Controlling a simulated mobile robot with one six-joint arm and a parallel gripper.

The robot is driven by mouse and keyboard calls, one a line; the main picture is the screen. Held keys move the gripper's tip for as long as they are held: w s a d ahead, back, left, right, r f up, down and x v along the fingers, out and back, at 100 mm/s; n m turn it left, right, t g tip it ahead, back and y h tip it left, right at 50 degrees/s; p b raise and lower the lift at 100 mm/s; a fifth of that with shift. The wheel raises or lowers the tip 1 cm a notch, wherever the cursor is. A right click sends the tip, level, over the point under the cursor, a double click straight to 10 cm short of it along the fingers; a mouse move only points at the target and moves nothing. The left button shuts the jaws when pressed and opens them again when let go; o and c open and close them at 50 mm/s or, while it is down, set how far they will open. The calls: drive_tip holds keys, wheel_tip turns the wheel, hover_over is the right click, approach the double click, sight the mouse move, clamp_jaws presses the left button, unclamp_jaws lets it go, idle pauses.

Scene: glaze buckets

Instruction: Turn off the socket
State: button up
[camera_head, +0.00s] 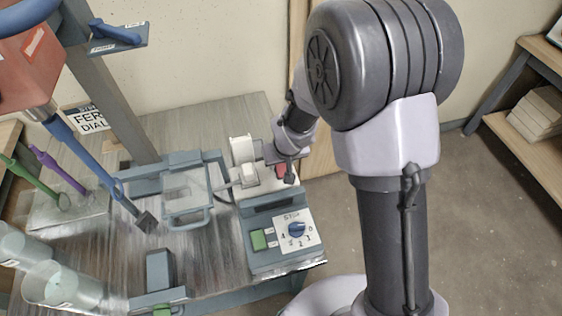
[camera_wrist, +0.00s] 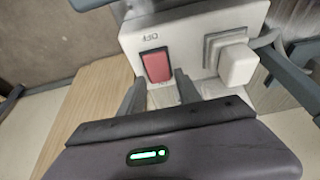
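The socket is a pale box; in the wrist view its face (camera_wrist: 190,30) carries a red rocker switch (camera_wrist: 155,65) and a white plug (camera_wrist: 236,63). The lettering "OFF" is upside down above the switch. In the head view the socket (camera_head: 283,186) stands behind the control panel, with the red switch (camera_head: 281,170) partly covered by my gripper (camera_head: 287,174). In the wrist view my gripper (camera_wrist: 159,78) is open and empty, with one dark fingertip on each side of the switch's lower part. I cannot tell whether it touches the switch.
A grey control panel (camera_head: 278,267) with a blue dial (camera_head: 297,229) and a green button (camera_head: 258,239) stands in front of the socket. A clear-lidded, grey-framed fixture (camera_head: 186,190) is to the left. Glaze buckets (camera_head: 60,285) stand at front left.

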drive_tip(key=shift+o, duration=0.4)
drive_tip(key=shift+s+r, duration=0.1)
drive_tip(key=shift+r, duration=0.25)
drive_tip(key=p+v, duration=0.7)
drive_tip(key=v, duration=0.9)
drive_tip(key=shift+s+r, duration=0.15)
drive_tip(key=shift+r, duration=0.15)
